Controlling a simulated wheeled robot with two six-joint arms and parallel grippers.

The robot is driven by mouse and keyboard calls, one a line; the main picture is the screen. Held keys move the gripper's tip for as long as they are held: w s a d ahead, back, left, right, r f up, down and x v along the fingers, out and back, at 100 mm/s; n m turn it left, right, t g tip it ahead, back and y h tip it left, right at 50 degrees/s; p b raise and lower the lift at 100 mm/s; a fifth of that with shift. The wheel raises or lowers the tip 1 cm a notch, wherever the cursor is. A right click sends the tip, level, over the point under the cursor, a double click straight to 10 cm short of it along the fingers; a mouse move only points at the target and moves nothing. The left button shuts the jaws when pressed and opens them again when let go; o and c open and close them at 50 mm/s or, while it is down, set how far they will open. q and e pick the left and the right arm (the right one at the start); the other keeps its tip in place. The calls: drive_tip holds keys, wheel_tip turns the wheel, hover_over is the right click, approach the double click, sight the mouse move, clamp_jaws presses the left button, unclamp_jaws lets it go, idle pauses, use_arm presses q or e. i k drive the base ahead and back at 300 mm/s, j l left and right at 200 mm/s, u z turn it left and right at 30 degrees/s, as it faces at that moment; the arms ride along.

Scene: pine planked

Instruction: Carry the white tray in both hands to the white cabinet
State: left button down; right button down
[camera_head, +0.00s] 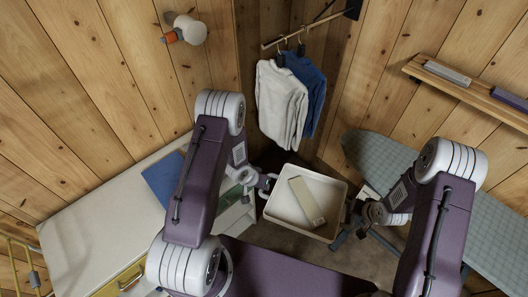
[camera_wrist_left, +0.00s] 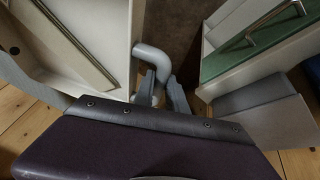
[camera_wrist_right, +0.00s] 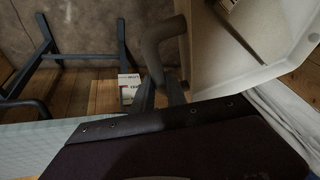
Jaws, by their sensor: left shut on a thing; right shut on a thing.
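The white tray (camera_head: 284,207) is held between my two arms in the head view, with a long beige item (camera_head: 306,201) lying in it. My left gripper (camera_head: 268,184) is shut on the grey handle (camera_wrist_left: 150,58) at the tray's left side. My right gripper (camera_head: 357,212) is shut on the grey handle (camera_wrist_right: 160,45) at its right side. The tray also shows in the left wrist view (camera_wrist_left: 65,48) and the right wrist view (camera_wrist_right: 222,62). A white-topped cabinet (camera_head: 90,225) stands at the left, partly hidden by my left arm.
A blue flat item (camera_head: 162,178) lies on the cabinet's far end; the top nearer me looks clear. A green drawer front with a handle (camera_wrist_left: 240,52) is close to my left gripper. An ironing board (camera_head: 495,225) stands at the right. Clothes (camera_head: 282,103) hang behind the tray.

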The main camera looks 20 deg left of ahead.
sight(107, 239)
drive_tip(key=j+u, duration=0.25)
drive_tip(key=u, duration=0.15)
drive_tip(key=j+u, duration=0.55)
drive_tip(key=u, duration=0.25)
drive_tip(key=j+u, duration=0.4)
drive_tip(key=i+u, duration=0.2)
drive_tip(key=u, duration=0.25)
drive_tip(key=i+u, duration=0.15)
drive_tip(key=u, duration=0.3)
